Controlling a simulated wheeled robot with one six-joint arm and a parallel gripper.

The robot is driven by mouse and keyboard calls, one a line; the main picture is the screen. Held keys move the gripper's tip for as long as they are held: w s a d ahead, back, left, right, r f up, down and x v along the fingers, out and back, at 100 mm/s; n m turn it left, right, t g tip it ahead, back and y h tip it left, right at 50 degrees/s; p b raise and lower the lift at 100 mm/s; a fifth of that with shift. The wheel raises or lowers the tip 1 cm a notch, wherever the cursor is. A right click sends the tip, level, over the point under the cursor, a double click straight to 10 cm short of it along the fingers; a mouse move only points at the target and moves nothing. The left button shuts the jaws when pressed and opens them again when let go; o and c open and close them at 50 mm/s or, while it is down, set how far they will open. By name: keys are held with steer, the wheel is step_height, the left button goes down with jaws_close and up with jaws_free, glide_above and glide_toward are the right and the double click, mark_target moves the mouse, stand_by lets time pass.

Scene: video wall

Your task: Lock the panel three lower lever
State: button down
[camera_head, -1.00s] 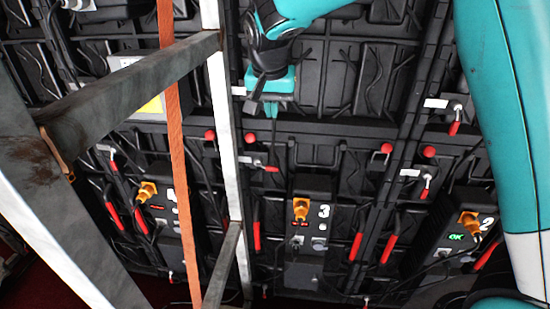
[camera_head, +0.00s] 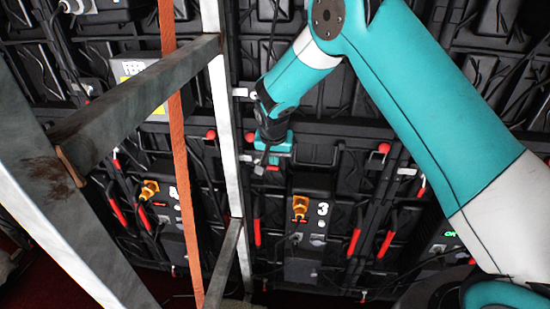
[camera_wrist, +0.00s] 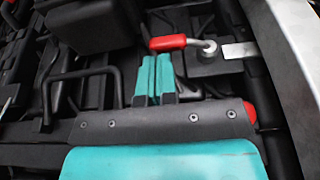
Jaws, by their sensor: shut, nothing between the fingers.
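Panel three (camera_head: 301,215) carries a white number 3 and an orange connector, in the lower middle of the head view. A small lever with a red handle (camera_wrist: 168,43) lies horizontal in the wrist view, its metal pivot and pale plate (camera_wrist: 238,50) to its right. In the head view the lever's red handle (camera_head: 273,168) is partly hidden behind my gripper (camera_head: 262,166). In the wrist view the teal fingers of my gripper (camera_wrist: 157,60) are shut and empty, their tips just below the handle. I cannot tell whether they touch it.
A grey metal frame (camera_head: 130,100) and an orange strap (camera_head: 178,170) cross the left of the head view. Long red handles (camera_head: 257,232) flank the panel units. A dark bar handle (camera_wrist: 85,75) stands left of the fingers in the wrist view. A red knob (camera_wrist: 249,112) is to the right.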

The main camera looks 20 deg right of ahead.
steer(key=shift+x, duration=0.85)
steer(key=shift+d+f+y+b, duration=0.1)
steer(key=shift+f+y+b, duration=0.15)
steer(key=shift+b, duration=0.2)
